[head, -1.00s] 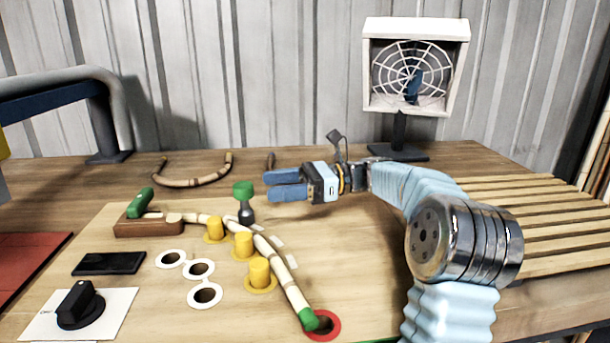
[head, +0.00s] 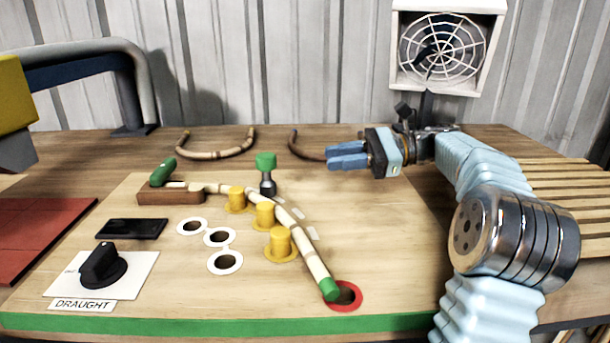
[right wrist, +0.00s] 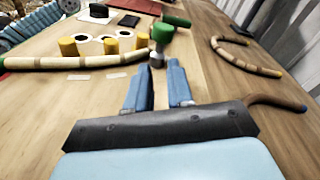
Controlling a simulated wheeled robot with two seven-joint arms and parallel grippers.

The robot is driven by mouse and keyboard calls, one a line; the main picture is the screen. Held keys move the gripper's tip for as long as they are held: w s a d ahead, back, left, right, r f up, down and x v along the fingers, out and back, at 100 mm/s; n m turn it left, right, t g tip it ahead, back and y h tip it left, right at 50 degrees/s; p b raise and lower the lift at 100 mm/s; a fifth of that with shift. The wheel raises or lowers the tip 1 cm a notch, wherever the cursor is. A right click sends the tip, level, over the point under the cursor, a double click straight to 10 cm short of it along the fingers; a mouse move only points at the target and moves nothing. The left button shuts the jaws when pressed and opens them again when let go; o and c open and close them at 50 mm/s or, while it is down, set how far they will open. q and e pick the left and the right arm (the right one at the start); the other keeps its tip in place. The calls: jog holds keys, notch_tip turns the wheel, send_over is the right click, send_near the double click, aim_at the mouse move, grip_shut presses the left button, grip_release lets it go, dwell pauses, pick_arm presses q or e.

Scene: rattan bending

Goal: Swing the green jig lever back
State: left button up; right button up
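A green lever (head: 162,172) lies tilted on a brown wooden block (head: 170,197) at the board's left. It also shows at the top of the right wrist view (right wrist: 177,19). A green-topped dark post (head: 265,163) stands right of it; I cannot tell whether it belongs to the jig. A rattan pole (head: 290,228) runs from the block along the yellow pegs (head: 265,215) to the red ring (head: 357,296). My right gripper (head: 332,157) is open and empty, right of the post and apart from it. In the right wrist view, its fingers (right wrist: 160,70) point towards the post. My left gripper is out of view.
Two curved canes (head: 215,153) (head: 305,148) lie behind the board. A fan (head: 440,48) stands at the back right. A draught knob (head: 102,268), a black plate (head: 131,229) and white-ringed holes (head: 225,262) lie front left.

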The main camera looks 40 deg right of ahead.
jog(key=s+n+h+b, duration=0.1)
jog(key=n, duration=0.2)
jog(key=s+n+t+h+b, duration=0.1)
jog(key=s+n+h+b, duration=0.1)
jog(key=n, duration=0.1)
jog(key=s+n+t+h+b, duration=0.1)
jog(key=s+n+b, duration=0.1)
jog(key=n, duration=0.1)
jog(key=shift+s+a, duration=0.1)
jog(key=shift+a, duration=0.05)
grip_shut()
jog(key=shift+s+r+n+h, duration=0.15)
jog(key=shift+n+h, duration=0.25)
jog(key=shift+w+a, duration=0.2)
send_near(267, 175)
jog(key=w+a+f, duration=0.1)
jog(key=w, duration=0.1)
jog(key=w+a+f, duration=0.1)
jog(key=shift+w+a+f, duration=0.1)
jog(key=shift+w+f, duration=0.25)
jog(key=shift+w, duration=0.05)
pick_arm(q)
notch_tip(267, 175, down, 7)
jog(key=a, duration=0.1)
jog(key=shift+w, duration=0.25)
pick_arm(e)
jog(key=shift+w+a, duration=0.5)
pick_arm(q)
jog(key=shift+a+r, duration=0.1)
